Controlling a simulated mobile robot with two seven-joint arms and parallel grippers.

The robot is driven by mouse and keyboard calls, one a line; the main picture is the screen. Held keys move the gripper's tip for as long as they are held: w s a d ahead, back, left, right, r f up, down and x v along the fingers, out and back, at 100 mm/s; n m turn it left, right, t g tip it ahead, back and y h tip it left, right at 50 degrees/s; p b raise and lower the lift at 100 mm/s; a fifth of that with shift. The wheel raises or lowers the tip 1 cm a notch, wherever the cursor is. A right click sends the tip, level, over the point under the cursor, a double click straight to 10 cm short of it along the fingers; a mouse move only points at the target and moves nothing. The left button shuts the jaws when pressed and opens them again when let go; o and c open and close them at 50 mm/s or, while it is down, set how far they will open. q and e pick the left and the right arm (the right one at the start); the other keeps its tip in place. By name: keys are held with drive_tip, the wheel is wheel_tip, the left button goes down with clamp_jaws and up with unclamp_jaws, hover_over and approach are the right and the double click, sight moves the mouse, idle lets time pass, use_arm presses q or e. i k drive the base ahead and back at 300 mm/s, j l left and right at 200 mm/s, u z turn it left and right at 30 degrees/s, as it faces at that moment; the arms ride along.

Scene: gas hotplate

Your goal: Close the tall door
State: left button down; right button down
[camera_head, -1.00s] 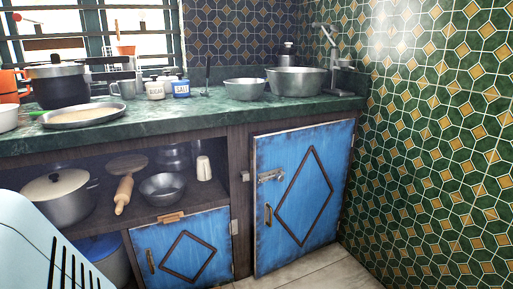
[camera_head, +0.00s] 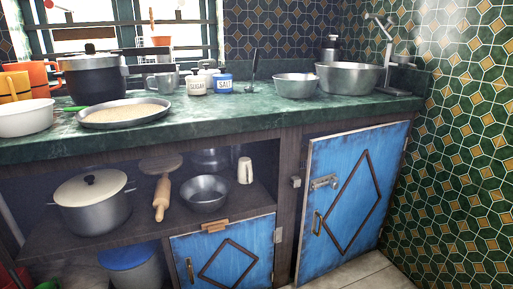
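The tall door (camera_head: 352,198) is the blue panel with a dark diamond at the right of the cabinet in the head view. It stands ajar, its hinge side at the right by the tiled wall. Its left edge is out from the cabinet post, with a dark gap beside it. A metal latch (camera_head: 323,182) and a small handle (camera_head: 317,223) sit near that left edge. A catch (camera_head: 296,181) is on the post, apart from the latch. The door's bottom left corner is cut off or close to the picture edge. Neither of my grippers is in view.
A shorter blue door (camera_head: 228,258) is left of the tall one. The open shelf holds a lidded pot (camera_head: 92,201), a rolling pin (camera_head: 162,198) and a bowl (camera_head: 204,194). The green counter (camera_head: 225,112) carries cookware. The tiled wall (camera_head: 465,170) bounds the right side.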

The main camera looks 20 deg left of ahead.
sight(341, 224)
drive_tip(key=i+u, duration=0.1)
drive_tip(key=u, duration=0.45)
drive_tip(key=i+l, duration=0.2)
drive_tip(key=i, duration=0.15)
drive_tip(key=i+l, duration=0.2)
drive_tip(key=i, duration=0.15)
